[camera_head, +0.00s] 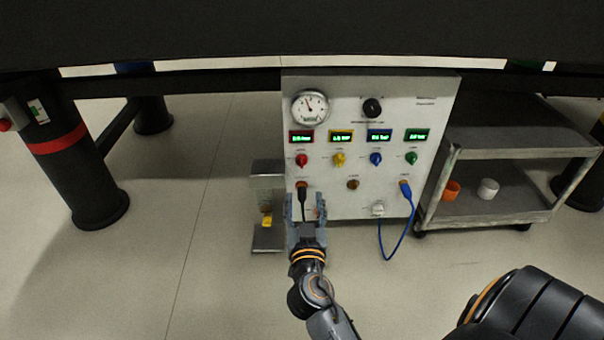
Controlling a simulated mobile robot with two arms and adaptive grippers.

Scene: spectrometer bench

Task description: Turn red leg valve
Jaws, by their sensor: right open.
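A black leg with a red band (58,140) stands at the left. A grey box with a small label (33,110) is mounted on it, and a red knob (4,124) shows at the picture's left edge, partly cut off. My right gripper (306,205) is open in front of the white panel (330,170), far to the right of that leg. A black plug (303,194) at the panel shows between its fingers; I cannot tell whether they touch it. My left gripper is not in view.
The panel carries a gauge (310,106), coloured displays and knobs, and a blue cable (405,205). A grey cart (490,153) with an orange cup (451,190) and a white cup (488,188) stands right.

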